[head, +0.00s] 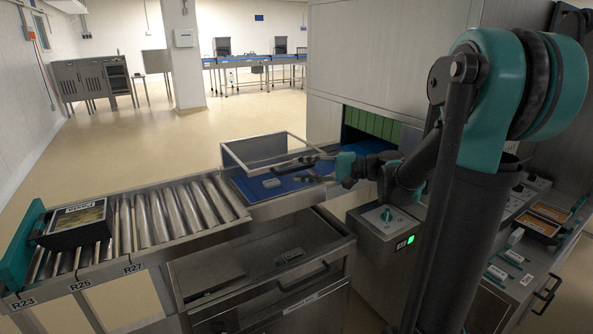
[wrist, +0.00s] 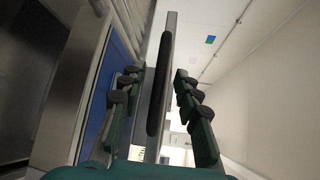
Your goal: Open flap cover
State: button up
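The flap cover (head: 236,157) is a metal-edged, see-through frame over the blue belt (head: 285,189) at the infeed of the sealer. In the wrist view its metal edge (wrist: 169,30) runs upright through the middle, with a long black handle (wrist: 159,85) along it. My gripper (head: 306,169) reaches in from the right at the cover's near edge. In the wrist view its fingers (wrist: 157,88) are apart, one on each side of the handle and edge, with gaps visible. I cannot tell whether either finger touches the handle.
A small grey item (head: 271,183) lies on the belt. The roller conveyor (head: 150,222) at left carries a dark labelled box (head: 77,223). An open drawer (head: 325,236) sits below the belt. A control box (head: 388,222) with a green light stands near my arm.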

jog(key=shift+x, duration=1.05)
grip_shut()
